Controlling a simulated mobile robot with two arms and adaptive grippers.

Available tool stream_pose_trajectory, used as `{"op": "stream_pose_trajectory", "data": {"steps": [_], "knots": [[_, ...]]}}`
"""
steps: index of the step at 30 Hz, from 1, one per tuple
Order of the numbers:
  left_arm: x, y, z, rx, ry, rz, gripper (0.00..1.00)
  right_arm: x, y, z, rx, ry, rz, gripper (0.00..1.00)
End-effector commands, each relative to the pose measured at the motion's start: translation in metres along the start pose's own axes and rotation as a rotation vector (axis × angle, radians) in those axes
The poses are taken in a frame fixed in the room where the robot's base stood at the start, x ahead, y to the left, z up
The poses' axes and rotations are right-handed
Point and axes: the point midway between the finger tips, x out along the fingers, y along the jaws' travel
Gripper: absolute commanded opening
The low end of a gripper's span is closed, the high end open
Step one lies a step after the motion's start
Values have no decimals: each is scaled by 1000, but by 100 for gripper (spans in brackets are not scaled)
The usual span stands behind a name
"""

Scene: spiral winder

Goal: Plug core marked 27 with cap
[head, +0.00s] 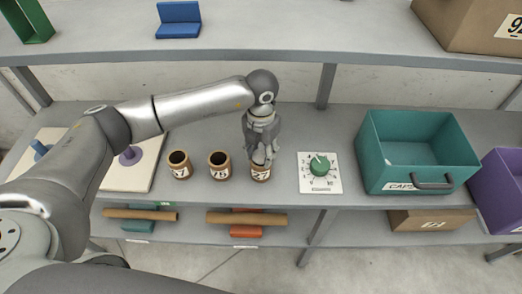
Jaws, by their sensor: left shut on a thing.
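Three short brown cardboard cores stand in a row on the grey shelf. The left core (180,171) and the middle core (219,172) have open tops and white labels; the middle one seems to read 15. The right core (261,177) has a label that looks like 27, too small to be sure. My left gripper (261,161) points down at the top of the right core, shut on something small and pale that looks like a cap. The fingers hide most of it and the core's opening, so I cannot tell how it sits. My right gripper is out of view.
A teal bin (389,179) labelled CAPS stands to the right, with a purple bin (503,188) beyond it. A white dial plate with a green knob (320,165) lies between core and bin. Pale boards with pegs (131,156) lie at left.

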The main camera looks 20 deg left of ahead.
Motion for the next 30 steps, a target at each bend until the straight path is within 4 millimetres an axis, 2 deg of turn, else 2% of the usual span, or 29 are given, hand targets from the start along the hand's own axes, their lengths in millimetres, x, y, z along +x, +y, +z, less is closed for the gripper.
{"op": "stream_pose_trajectory", "data": {"steps": [4,5,10,20,23,30], "knots": [[0,0,0,0,0,0,33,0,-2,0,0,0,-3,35],[0,0,0,0,0,0,46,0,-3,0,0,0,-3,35],[0,0,0,0,0,0,67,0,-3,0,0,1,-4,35],[-2,0,0,0,-1,0,67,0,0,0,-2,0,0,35],[-12,0,1,0,-2,-1,67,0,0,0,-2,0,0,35],[-52,0,1,0,-4,0,67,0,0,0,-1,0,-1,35]]}}
